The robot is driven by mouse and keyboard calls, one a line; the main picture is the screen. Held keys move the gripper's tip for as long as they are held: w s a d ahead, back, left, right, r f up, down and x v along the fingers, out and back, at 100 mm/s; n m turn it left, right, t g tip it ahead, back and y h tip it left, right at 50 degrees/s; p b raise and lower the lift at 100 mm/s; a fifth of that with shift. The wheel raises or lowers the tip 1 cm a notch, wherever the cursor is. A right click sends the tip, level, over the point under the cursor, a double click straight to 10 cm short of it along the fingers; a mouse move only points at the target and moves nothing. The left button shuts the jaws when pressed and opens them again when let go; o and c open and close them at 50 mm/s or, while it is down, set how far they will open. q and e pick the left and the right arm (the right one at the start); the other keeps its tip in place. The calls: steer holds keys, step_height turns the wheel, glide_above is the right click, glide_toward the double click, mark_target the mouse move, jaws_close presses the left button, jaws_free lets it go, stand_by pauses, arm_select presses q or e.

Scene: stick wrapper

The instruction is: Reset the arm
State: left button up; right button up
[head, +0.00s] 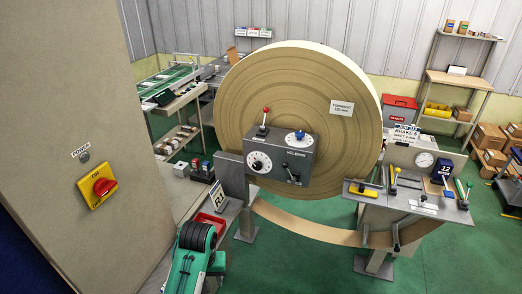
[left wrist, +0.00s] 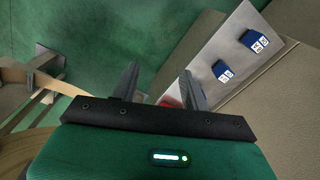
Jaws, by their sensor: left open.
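My left arm (head: 190,262), green with a black ribbed section, comes up from the bottom edge in the head view, beside the narrow grey bench. Its fingertips cannot be made out there. In the left wrist view my left gripper (left wrist: 160,69) has its two grey fingers spread apart with nothing between them. A red object (left wrist: 169,101) shows beyond the fingers, partly hidden; I cannot tell whether the gripper touches it. My right gripper is not in view.
A large tan roll (head: 300,95) stands behind a grey control box (head: 282,160). A red tray (head: 211,224) lies near my left arm. A tool table (head: 410,200) is at right. A panel with a yellow and red power switch (head: 104,187) rises at left. Green floor (head: 300,265) is open in front.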

arm_select(q)
steer(key=s+a+f+m+b, duration=0.15)
steer(key=s+f, duration=0.25)
steer(key=f, duration=0.8)
steer(key=s+a+f+b, duration=0.1)
steer(key=s+f+b, duration=0.15)
steer(key=f, duration=0.95)
steer(key=s+a+f+b, duration=0.1)
steer(key=s+f, duration=0.3)
steer(key=f, duration=0.9)
steer(key=s+a+f+b, duration=0.1)
steer(key=s+a+f, duration=0.1)
steer(key=s+f, duration=0.5)
steer(key=s+a+f+m+b, duration=0.1)
steer(key=s+a+f, duration=0.2)
steer(key=s+f, duration=0.4)
steer(key=s+a+f+t+b, duration=0.1)
steer(key=s+a+f, duration=0.2)
steer(key=s, duration=1.5)
step_height(320, 180, down, 4)
steer(key=shift+s+f, duration=0.1)
steer(key=shift+s, duration=0.15)
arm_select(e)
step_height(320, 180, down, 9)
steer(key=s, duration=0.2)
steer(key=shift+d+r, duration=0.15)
